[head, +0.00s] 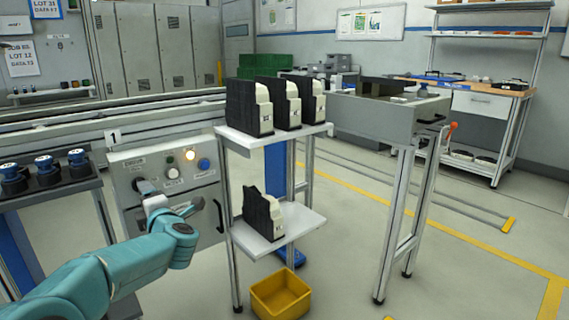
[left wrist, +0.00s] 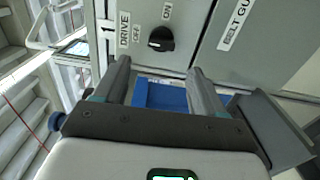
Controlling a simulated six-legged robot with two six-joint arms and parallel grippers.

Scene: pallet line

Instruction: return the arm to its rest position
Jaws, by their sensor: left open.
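My left arm comes in from the left in the head view, and its gripper (head: 152,198) is in front of the grey control panel (head: 136,222). In the left wrist view the left gripper (left wrist: 158,68) is open, with nothing between its fingers. A black rotary knob (left wrist: 160,38) labelled DRIVE, OFF and ON lies just beyond the fingertips, apart from them in the picture. The knob's exact setting is hard to tell. My right gripper is not in view.
A white shelf stand (head: 278,138) with black-and-white parts is right of the arm. A yellow bin (head: 280,294) stands on the floor. Dark-blue parts (head: 46,168) sit at left.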

